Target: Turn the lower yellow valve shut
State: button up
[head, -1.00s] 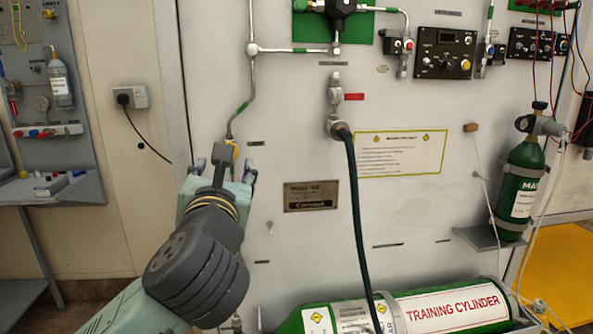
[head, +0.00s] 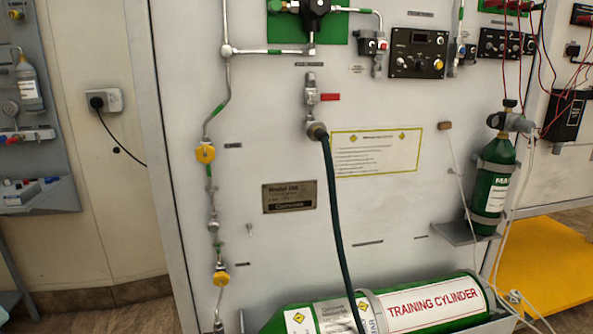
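The lower yellow valve (head: 221,279) is on the thin pipe low on the left side of the white panel, just left of the green training cylinder. A second yellow valve (head: 205,153) is higher on the same pipe. Both look like round yellow handles, and nothing covers them. Whether the lower valve is open or shut cannot be told at this size. My gripper and arm are not in the head view now.
The green training cylinder (head: 432,306) lies along the panel's bottom. A dark green hose (head: 334,215) hangs from a fitting with a red lever (head: 329,97). A small green bottle (head: 491,190) stands on a shelf at right. The panel around the yellow valves is mostly clear.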

aim_at(221, 278)
jog(key=i+l, duration=0.4)
jog(key=l, duration=0.2)
jog(key=i+l+u, duration=0.1)
jog(key=i+l, duration=0.1)
jog(key=l, duration=0.1)
